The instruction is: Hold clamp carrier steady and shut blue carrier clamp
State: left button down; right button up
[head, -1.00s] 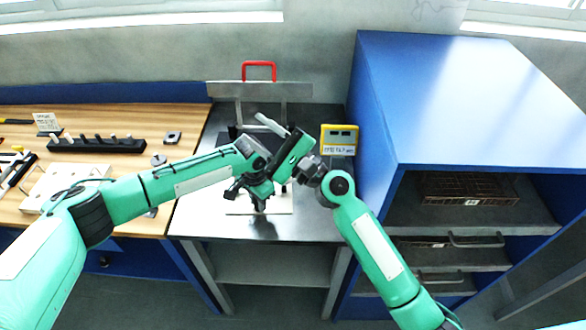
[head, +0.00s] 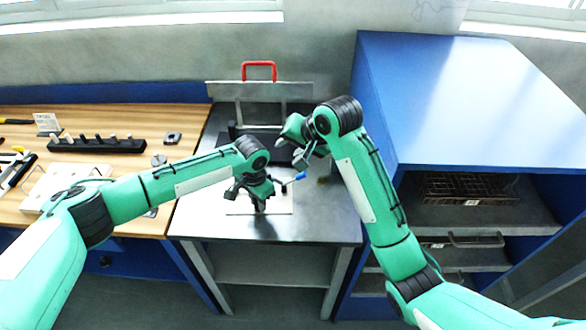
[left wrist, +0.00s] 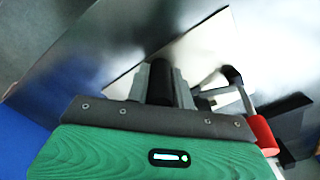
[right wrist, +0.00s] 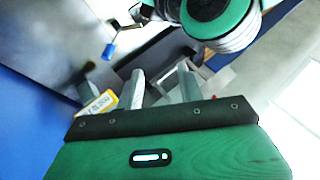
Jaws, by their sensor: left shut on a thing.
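The clamp carrier's pale plate (head: 276,208) lies on the grey metal table; it also shows in the left wrist view (left wrist: 205,45). My left gripper (head: 259,203) is over the plate, shut on a black upright post (left wrist: 160,82). The blue carrier clamp's handle (head: 301,176) sticks out to the right of my left gripper; it also shows in the right wrist view (right wrist: 109,51). Whether its jaw is shut is hidden. A red handle (left wrist: 262,132) on a metal lever is beside the post. My right gripper (head: 306,158) is open and empty above and behind the blue handle, apart from it.
A panel with a red handle (head: 259,65) stands at the table's back. A yellow device (right wrist: 100,105) stands near the blue cabinet (head: 470,110) on the right. A wooden bench (head: 110,180) with a black peg rack (head: 95,146) is on the left.

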jog(key=shift+w+d+f+h, duration=0.15)
jog(key=shift+w+f+h, duration=0.45)
jog(key=shift+f, duration=1.8)
jog(key=shift+w+d+f+h, duration=0.2)
jog(key=shift+w+f, duration=0.65)
jog(key=shift+f, duration=1.55)
jog(key=shift+w+d+f+h, duration=0.1)
jog(key=shift+w+f+h, duration=0.55)
jog(key=shift+f, duration=1.75)
jog(key=shift+w+a, duration=0.1)
jog(key=shift+w, duration=0.05)
jog(key=c, duration=0.8)
jog(key=shift+w+a+y, duration=0.1)
jog(key=shift+w+y, duration=0.15)
grip_shut()
jog(key=shift+r, duration=0.1)
jog(key=shift+r, duration=0.2)
